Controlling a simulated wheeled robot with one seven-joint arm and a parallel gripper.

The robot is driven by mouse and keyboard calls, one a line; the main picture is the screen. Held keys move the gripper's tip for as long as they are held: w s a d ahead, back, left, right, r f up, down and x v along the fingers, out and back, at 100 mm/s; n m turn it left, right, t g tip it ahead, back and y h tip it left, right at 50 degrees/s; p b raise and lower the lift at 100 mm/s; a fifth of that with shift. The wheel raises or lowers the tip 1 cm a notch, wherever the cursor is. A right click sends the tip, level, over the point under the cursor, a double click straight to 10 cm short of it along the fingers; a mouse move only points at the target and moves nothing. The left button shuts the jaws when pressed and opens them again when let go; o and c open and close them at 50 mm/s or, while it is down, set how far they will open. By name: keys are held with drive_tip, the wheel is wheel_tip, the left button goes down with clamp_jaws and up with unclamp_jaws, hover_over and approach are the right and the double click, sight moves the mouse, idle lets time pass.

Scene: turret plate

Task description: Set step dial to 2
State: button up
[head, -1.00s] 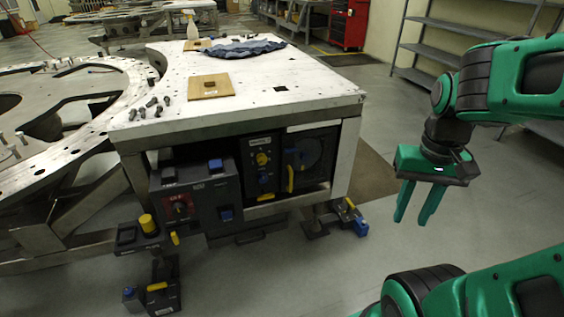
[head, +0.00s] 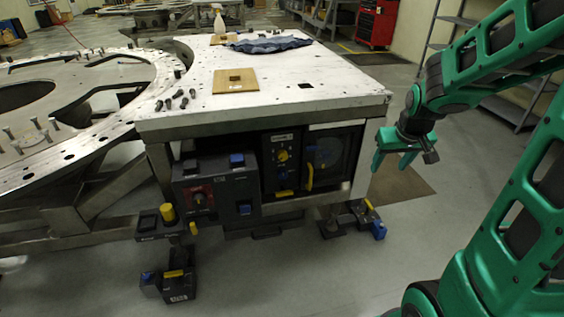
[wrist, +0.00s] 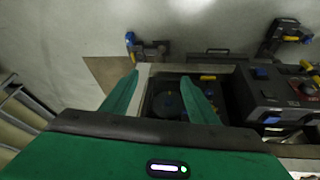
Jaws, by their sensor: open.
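I cannot tell which control is the step dial. A dark panel with a yellow knob (head: 283,155) sits in the middle of the bay under the white bench top. A control box left of it carries a dark dial on a red plate (head: 199,200); this dial also shows at the right of the wrist view (wrist: 309,89). Their markings are too small to read. My gripper (head: 390,164) is open and empty, right of the bay and apart from both dials. In the wrist view, its open fingers (wrist: 160,78) point toward the round dark panel (wrist: 168,103).
The bench top (head: 330,85) holds a wooden board (head: 235,87), a blue cloth (head: 270,43) and loose bolts. A yellow handle (head: 309,177) sticks out at the round panel. Low pedal-like boxes (head: 175,285) stand on the floor. The floor in front is mostly clear.

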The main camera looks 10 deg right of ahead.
sight(283, 158)
drive_tip(key=w+a+f+n+t+y, duration=0.1)
drive_tip(key=w+a+f+t, duration=0.2)
drive_tip(key=w, duration=0.5)
drive_tip(key=w+a+f+n+t, duration=0.15)
drive_tip(key=w+a+f, duration=0.25)
drive_tip(key=w, duration=0.5)
drive_tip(key=w+a+f+n+t+y, duration=0.1)
drive_tip(key=w+a+f+n+t, duration=0.2)
drive_tip(key=w, duration=0.5)
drive_tip(key=w+a+f+m+t, duration=0.1)
drive_tip(key=w+a+f+t, duration=0.15)
drive_tip(key=a+f, duration=0.35)
drive_tip(key=w+a+f+m+t, duration=0.2)
drive_tip(key=a+f+t, duration=0.2)
drive_tip(key=f, duration=0.5)
drive_tip(key=shift+h, duration=0.3)
drive_tip(key=w, duration=1)
drive_tip(key=shift+w+r, duration=0.25)
drive_tip(key=c, duration=1)
drive_tip(key=shift+a, duration=0.45)
drive_tip(key=shift+c, duration=0.2)
drive_tip(key=shift+d, duration=0.3)
